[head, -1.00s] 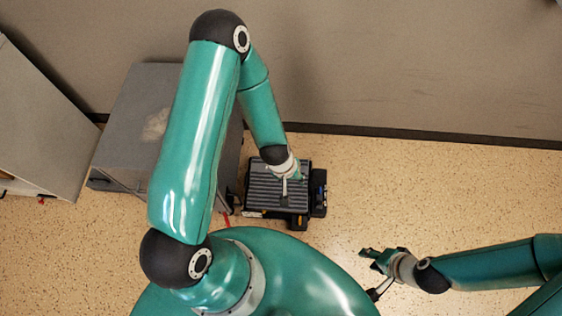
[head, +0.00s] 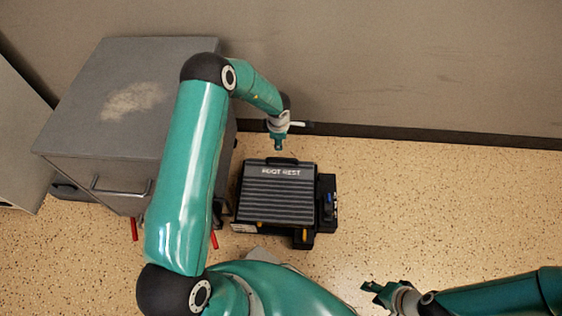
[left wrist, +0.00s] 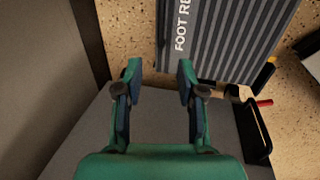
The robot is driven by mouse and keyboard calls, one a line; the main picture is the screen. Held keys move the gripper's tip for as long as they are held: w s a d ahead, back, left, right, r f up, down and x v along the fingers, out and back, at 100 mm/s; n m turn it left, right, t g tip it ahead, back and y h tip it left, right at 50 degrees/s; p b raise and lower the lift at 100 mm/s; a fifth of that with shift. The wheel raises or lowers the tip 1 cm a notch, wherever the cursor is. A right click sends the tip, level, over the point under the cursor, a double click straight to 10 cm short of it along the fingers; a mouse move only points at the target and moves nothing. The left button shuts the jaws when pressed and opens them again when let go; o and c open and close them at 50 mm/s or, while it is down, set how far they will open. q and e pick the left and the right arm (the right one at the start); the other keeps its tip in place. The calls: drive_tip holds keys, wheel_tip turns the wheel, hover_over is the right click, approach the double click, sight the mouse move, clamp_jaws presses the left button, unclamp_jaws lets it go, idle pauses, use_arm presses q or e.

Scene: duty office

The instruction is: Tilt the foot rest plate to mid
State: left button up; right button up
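The foot rest (head: 278,200) stands on the floor in the head view. Its dark grey ribbed plate has a FOOT REST label at the wall-side edge; its exact tilt is hard to tell. A black side part (head: 328,205) with small blue bits is on its right. My left gripper (head: 279,145) is beyond the plate's wall-side edge, apart from it in the picture. In the left wrist view my left gripper (left wrist: 159,70) is open and empty, with the ribbed plate (left wrist: 230,35) ahead to the right. My right gripper (head: 372,287) looks open and empty, right of the foot rest.
A grey cabinet (head: 85,110) with a bar handle and red feet stands left of the foot rest. A wall (head: 420,70) with a dark baseboard runs behind. The speckled floor (head: 430,210) to the right is clear.

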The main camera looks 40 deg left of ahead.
use_arm(q)
drive_tip(key=w+f+b, duration=0.1)
drive_tip(key=f+b, duration=0.1)
drive_tip(key=f, duration=0.3)
drive_tip(key=a+f+b, duration=0.1)
drive_tip(key=f+b, duration=0.1)
drive_tip(key=f, duration=0.3)
drive_tip(key=w+f+b, duration=0.1)
drive_tip(key=f+b, duration=0.2)
drive_tip(key=f, duration=0.2)
drive_tip(key=shift+w+a+f, duration=0.3)
drive_tip(key=shift+a+f, duration=0.05)
drive_tip(key=shift+f, duration=0.05)
clamp_jaws()
drive_tip(key=shift+r, duration=0.1)
